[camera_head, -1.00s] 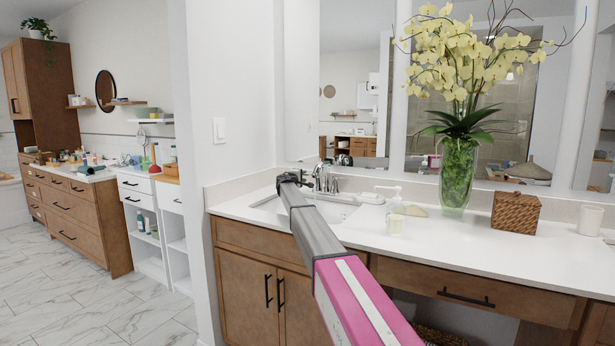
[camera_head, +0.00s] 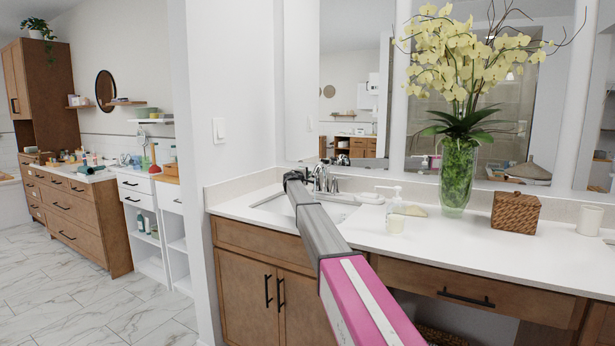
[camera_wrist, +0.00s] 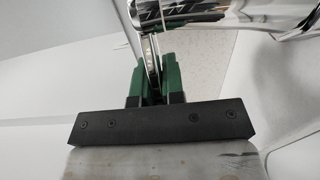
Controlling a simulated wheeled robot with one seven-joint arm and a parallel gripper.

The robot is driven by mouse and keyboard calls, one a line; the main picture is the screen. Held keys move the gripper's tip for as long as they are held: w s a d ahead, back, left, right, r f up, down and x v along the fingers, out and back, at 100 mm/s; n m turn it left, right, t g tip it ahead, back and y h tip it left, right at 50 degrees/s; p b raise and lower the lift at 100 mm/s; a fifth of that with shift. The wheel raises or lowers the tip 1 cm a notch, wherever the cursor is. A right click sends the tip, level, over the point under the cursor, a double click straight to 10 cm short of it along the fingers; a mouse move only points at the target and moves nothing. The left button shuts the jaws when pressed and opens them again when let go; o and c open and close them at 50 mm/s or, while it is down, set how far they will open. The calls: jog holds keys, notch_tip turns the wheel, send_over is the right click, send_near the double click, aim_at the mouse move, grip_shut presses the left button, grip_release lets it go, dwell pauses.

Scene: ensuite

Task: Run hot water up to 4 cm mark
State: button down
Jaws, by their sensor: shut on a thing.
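The chrome faucet (camera_head: 321,178) stands at the back of the white sink basin (camera_head: 335,212) in the head view, partly hidden by my arm. In the wrist view, my gripper (camera_wrist: 152,72) has green fingers close together, shut on a thin, shiny upright piece that looks like the faucet's handle (camera_wrist: 148,52). A larger chrome faucet part (camera_wrist: 270,14) shows at the top right of the wrist view. My fingers are hidden in the head view. I cannot see any running water, water level or 4 cm mark.
The white counter (camera_head: 470,240) holds a soap dispenser (camera_head: 396,212), a tall vase of yellow orchids (camera_head: 457,175), a woven box (camera_head: 516,213) and a white cup (camera_head: 590,220). A wall with a light switch (camera_head: 218,130) stands left of the sink. Counter room is clear at the front.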

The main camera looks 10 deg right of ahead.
jog(key=shift+s+n+t+y, duration=0.4)
jog(key=shift+n+y, duration=0.1)
jog(key=shift+y, duration=0.2)
jog(key=shift+s+a+n+t+y, duration=0.15)
jog(key=shift+n+t+y, duration=0.15)
jog(key=shift+n+y, duration=0.2)
jog(key=shift+s+a+n+t+y, duration=0.15)
jog(key=shift+n+t+y, duration=0.2)
jog(key=shift+y, duration=0.25)
jog(key=c, duration=1.2)
grip_release()
jog(key=v, duration=1)
jog(key=shift+s+a, duration=0.1)
jog(key=shift+s, duration=0.25)
